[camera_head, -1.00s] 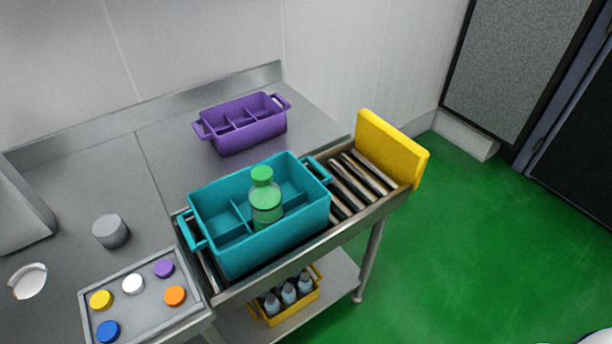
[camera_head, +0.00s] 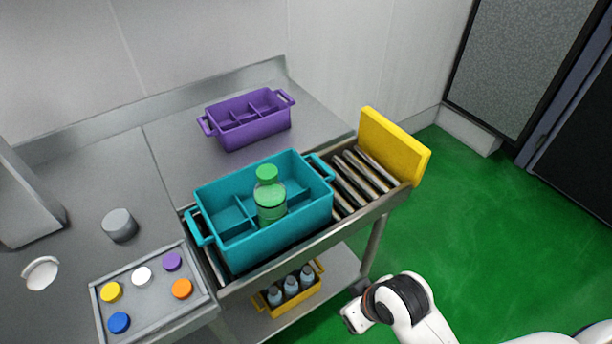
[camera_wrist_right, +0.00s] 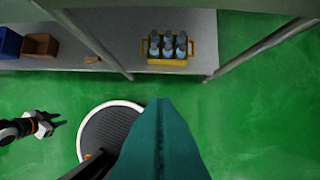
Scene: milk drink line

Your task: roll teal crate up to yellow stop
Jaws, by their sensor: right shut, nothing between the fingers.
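The teal crate (camera_head: 265,231) sits on the roller track in the head view, with a green-capped bottle (camera_head: 270,195) upright in one compartment. The yellow stop (camera_head: 393,147) stands at the track's right end. Several bare rollers (camera_head: 362,180) lie between crate and stop.
A purple crate (camera_head: 250,122) stands on the steel counter behind the track. A tray (camera_head: 150,305) of coloured caps and a grey cylinder (camera_head: 119,225) are at left. A yellow crate of bottles (camera_head: 289,298) is on the lower shelf. Green floor at right is open.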

